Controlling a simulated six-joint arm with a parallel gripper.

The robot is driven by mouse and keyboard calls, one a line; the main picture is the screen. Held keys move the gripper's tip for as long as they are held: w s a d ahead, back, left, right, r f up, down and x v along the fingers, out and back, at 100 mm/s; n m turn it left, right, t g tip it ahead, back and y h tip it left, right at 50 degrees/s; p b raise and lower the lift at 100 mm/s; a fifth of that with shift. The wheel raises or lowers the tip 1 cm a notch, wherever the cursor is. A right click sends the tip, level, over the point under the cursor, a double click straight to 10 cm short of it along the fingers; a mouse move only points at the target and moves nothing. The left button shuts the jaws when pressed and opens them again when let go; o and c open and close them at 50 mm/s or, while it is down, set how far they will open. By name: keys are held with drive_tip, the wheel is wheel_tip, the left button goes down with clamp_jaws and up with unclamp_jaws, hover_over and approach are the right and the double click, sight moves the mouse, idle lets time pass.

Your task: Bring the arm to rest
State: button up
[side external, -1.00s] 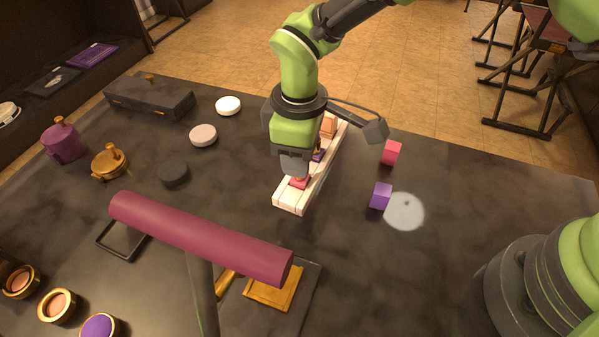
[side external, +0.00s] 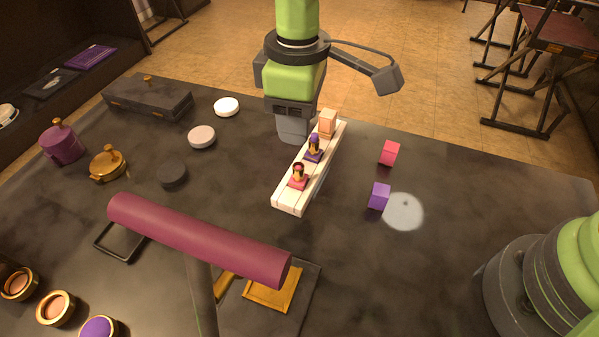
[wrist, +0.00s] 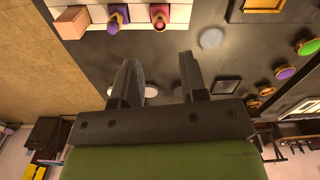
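My gripper (side external: 293,134) is raised behind the far half of the white rack (side external: 289,200), left of it in the side view, with nothing visible in it. The wrist view shows its two fingers (wrist: 160,62) spread apart with an empty gap. The rack carries a pink-based piece (side external: 298,178) at the near end, a purple-based piece (side external: 313,152) in the middle and a peach block (side external: 327,122) at the far end. The wrist view shows the rack's pieces at its top left: peach block (wrist: 72,22), purple piece (wrist: 117,17) and pink piece (wrist: 159,16).
A pink cube (side external: 389,152) and a purple cube (side external: 379,195) stand right of the rack, beside a pale round spot (side external: 403,211). A maroon padded bar (side external: 195,238) stands in front. Round discs, a gold pot (side external: 108,165) and a purple pot (side external: 62,146) are at left.

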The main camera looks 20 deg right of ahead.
drive_tip(key=s+d+r+m+t+y, duration=0.1)
drive_tip(key=s+d+r+m+t, duration=0.15)
drive_tip(key=d+r, duration=0.45)
drive_tip(key=s+d+r+m+t+y, duration=0.15)
drive_tip(key=d+r+m, duration=0.3)
drive_tip(key=r, duration=0.45)
drive_tip(key=s+d+m+t, duration=0.1)
drive_tip(key=s+d+m, duration=0.2)
drive_tip(key=s, duration=0.4)
drive_tip(key=s+d+r+m+t, duration=0.1)
drive_tip(key=s+d+m+t, duration=0.1)
drive_tip(key=s+d+m, duration=0.2)
drive_tip(key=s+d, duration=0.1)
drive_tip(key=s, duration=0.2)
drive_tip(key=shift+s+d+r+m, duration=0.25)
drive_tip(key=shift+s+d+m, duration=0.05)
drive_tip(key=shift+d, duration=0.05)
